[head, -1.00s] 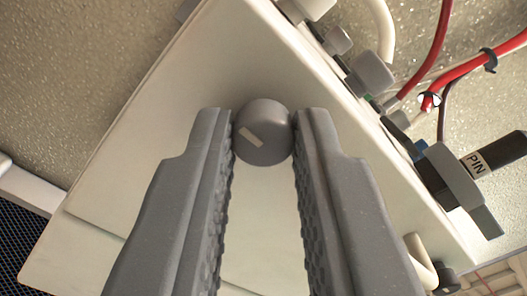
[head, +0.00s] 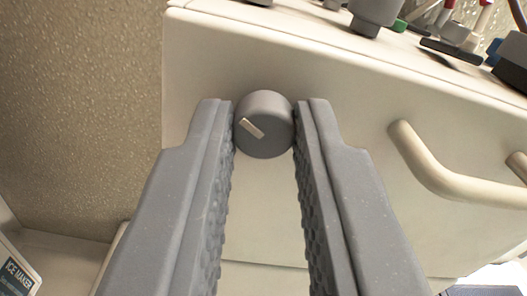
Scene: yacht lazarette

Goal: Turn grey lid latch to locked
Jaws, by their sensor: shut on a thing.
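The grey lid latch (head: 265,136) is a round grey knob with a short pale bar on its face, set on the front of a cream box (head: 330,215). The bar slants from upper left to lower right in the picture. My gripper (head: 265,122) is shut on the knob, with one fingertip against its left side and the other against its right side. The fingers hide part of the box front below the knob. I see no lock marking beside the knob.
A cream curved handle (head: 450,185) sticks out of the box front at right. Grey fittings (head: 375,12) and cables stand on the box top. A speckled wall (head: 80,110) is at left. An "ICE MAKER" label (head: 18,275) shows at lower left.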

